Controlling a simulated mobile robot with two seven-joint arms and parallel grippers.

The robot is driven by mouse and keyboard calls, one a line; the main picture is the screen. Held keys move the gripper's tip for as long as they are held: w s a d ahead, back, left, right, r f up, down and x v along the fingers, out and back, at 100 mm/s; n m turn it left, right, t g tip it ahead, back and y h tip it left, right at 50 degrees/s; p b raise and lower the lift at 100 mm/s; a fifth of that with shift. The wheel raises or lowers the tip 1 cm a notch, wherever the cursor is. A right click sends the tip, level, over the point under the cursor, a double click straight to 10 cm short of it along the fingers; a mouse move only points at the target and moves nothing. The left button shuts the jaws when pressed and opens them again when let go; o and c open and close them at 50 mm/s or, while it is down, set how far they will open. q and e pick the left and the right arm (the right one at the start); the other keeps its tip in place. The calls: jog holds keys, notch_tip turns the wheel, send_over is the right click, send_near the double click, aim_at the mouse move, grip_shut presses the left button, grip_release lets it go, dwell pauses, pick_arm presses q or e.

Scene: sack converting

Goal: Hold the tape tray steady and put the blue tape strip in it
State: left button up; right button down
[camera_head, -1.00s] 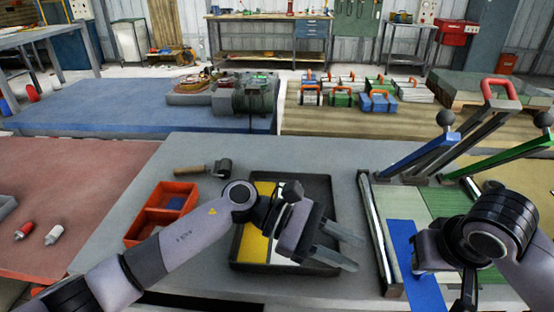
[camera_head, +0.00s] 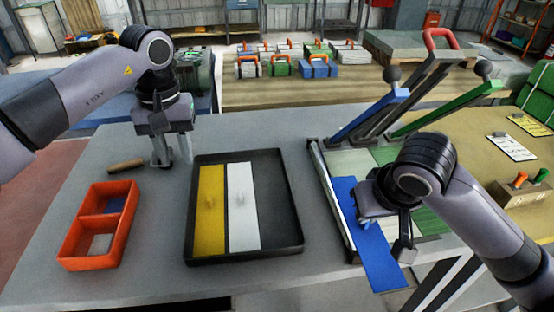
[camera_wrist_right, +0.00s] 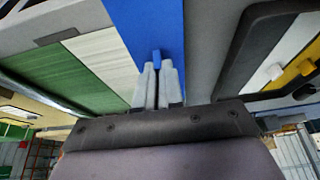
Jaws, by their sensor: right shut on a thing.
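The black tape tray (camera_head: 292,222) lies flat on the grey bench, with a yellow strip (camera_head: 210,232) and a white strip (camera_head: 243,228) side by side in it. Its right part is bare. The blue tape strip (camera_head: 377,258) lies right of the tray, along the green and pale panels, its near end over the bench edge. My right gripper (camera_wrist_right: 158,88) is shut on the small blue knob of the strip. My left gripper (camera_head: 172,163) points down behind and left of the tray, fingers apart, not touching the tray.
An orange two-compartment box (camera_head: 72,243) stands left of the tray. A wooden-handled tool (camera_head: 127,166) lies by my left gripper, which partly hides it. Blue and green levers (camera_head: 370,115) rise behind the blue strip.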

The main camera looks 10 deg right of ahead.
aim_at(190, 198)
pick_arm(q)
notch_tip(190, 198, down, 12)
jog(key=shift+d+f, duration=0.1)
pick_arm(e)
jog(key=w+a+r+n+g+y, duration=0.2)
jog(key=w+a+r+n+y, duration=0.2)
jog(key=w+a+r+n, duration=0.3)
jog(key=w+a+n, duration=0.5)
jog(key=w+a, duration=0.1)
jog(key=a, duration=0.2)
jog(key=shift+w+a+r, duration=0.15)
jog(key=shift+a, duration=0.05)
pick_arm(q)
grip_shut()
dwell(0.9)
